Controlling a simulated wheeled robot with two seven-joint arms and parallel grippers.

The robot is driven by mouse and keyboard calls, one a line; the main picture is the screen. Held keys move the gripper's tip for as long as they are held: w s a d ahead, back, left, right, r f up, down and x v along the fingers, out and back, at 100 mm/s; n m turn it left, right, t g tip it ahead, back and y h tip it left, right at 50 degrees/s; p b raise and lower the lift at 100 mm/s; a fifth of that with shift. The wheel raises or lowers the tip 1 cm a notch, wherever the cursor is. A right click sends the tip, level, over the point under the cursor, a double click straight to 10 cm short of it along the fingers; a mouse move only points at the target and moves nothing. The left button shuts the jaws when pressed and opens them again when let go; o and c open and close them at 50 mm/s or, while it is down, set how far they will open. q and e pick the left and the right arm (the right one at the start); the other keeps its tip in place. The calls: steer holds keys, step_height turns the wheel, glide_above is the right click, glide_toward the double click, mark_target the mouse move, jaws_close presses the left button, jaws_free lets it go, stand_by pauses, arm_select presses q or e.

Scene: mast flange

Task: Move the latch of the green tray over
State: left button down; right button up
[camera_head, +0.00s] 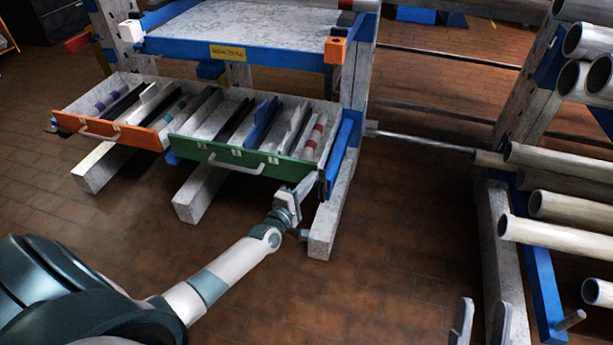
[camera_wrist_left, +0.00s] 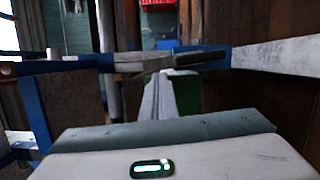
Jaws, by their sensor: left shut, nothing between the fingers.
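The green tray (camera_head: 240,160) is in the lower rack in the head view, with a pale handle on its front. A dark upright piece (camera_head: 322,186) at the right end of its front looks like the latch, partly hidden by my gripper. My left gripper (camera_head: 307,185) is shut and empty beside this end. In the left wrist view the closed fingers (camera_wrist_left: 158,97) point at a horizontal bar with a dark end (camera_wrist_left: 202,60), perhaps the latch; contact is unclear. Green (camera_wrist_left: 187,92) shows right of the fingers. My right gripper (camera_head: 482,325) is open and empty at the bottom.
An orange-fronted tray (camera_head: 110,130) stands left of the green one. A blue-edged shelf (camera_head: 240,54) is above. A rack post's foot (camera_head: 325,228) stands close to my left gripper. Pipes (camera_head: 560,228) fill the right side. The tiled floor between is clear.

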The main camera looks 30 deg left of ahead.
steer(key=f+g, duration=0.1)
steer(key=a+f+g, duration=0.1)
steer(key=shift+a+f+p, duration=0.2)
steer(key=shift+f+p, duration=0.2)
steer(key=shift+s, duration=0.1)
